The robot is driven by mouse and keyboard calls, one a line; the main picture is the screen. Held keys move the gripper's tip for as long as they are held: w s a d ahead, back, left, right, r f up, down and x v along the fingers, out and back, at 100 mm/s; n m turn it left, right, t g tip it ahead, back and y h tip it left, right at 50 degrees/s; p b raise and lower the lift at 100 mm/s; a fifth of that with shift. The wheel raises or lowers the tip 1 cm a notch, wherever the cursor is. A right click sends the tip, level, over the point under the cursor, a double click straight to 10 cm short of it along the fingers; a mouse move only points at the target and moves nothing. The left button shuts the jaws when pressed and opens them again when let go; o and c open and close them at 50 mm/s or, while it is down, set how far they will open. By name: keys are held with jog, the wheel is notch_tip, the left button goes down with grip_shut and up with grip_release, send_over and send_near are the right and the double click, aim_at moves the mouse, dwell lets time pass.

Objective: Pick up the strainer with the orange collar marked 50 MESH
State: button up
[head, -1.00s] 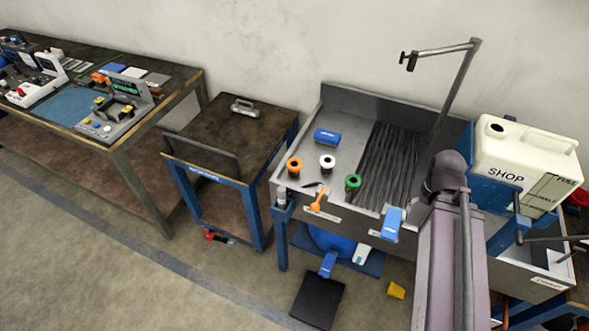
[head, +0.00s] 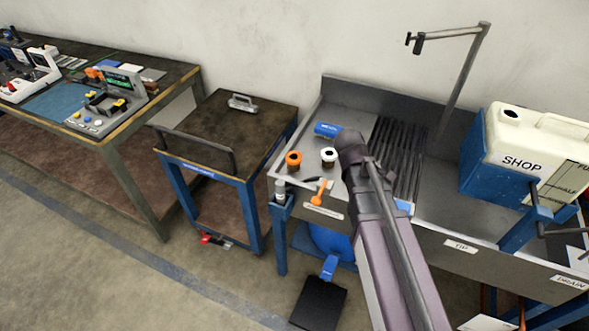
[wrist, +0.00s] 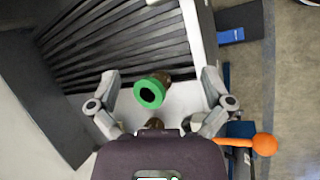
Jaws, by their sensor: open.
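The strainer with the orange collar (head: 293,158) stands at the left end of the grey sink bench in the head view. Its marking is too small to read. A white-collared strainer (head: 328,155) stands just right of it. A green-collared strainer (wrist: 150,93) shows in the wrist view, between and beyond the fingers of my gripper (wrist: 160,80), which is open and empty. A small brown piece (wrist: 154,123) shows nearer the gripper body, mostly hidden. My arm hides the gripper and the green-collared strainer in the head view.
A ribbed rack (head: 402,150) lies right, with a white SHOP jug (head: 535,150) further right.

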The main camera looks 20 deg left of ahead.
aim_at(290, 160)
jog(key=a+f+n+t+b, duration=0.1)
jog(key=a+n+b, duration=0.1)
jog(key=a, duration=0.3)
jog(key=w+a+n+t+h+b, duration=0.1)
jog(key=a+n, duration=0.3)
jog(key=a, duration=0.1)
jog(key=a+f+n+t+b, duration=0.1)
jog(key=a+n+t+b, duration=0.1)
jog(key=a, duration=0.3)
jog(key=shift+w+a+f+n+h+b, duration=0.2)
jog(key=shift+a+f+n+h+b, duration=0.1)
jog(key=shift+a+f+n, duration=0.1)
jog(key=s+a+n+t+b, duration=0.2)
jog(key=a+n, duration=0.2)
jog(key=a, duration=0.4)
jog(key=s+a+n+t+b, duration=0.2)
jog(key=a+n+t+b, duration=0.1)
jog(key=a, duration=0.6)
jog(key=shift+s+a+n, duration=0.2)
jog(key=shift+s+n, duration=0.1)
jog(key=shift+n, duration=0.6)
jog(key=shift+w+d, duration=0.1)
jog(key=b+x, duration=0.3)
jog(key=x, duration=0.4)
jog(key=shift+f, duration=0.15)
jog(key=shift+w+d+f+b, duration=0.2)
jog(key=shift+w+b, duration=0.1)
jog(key=shift+w, duration=0.3)
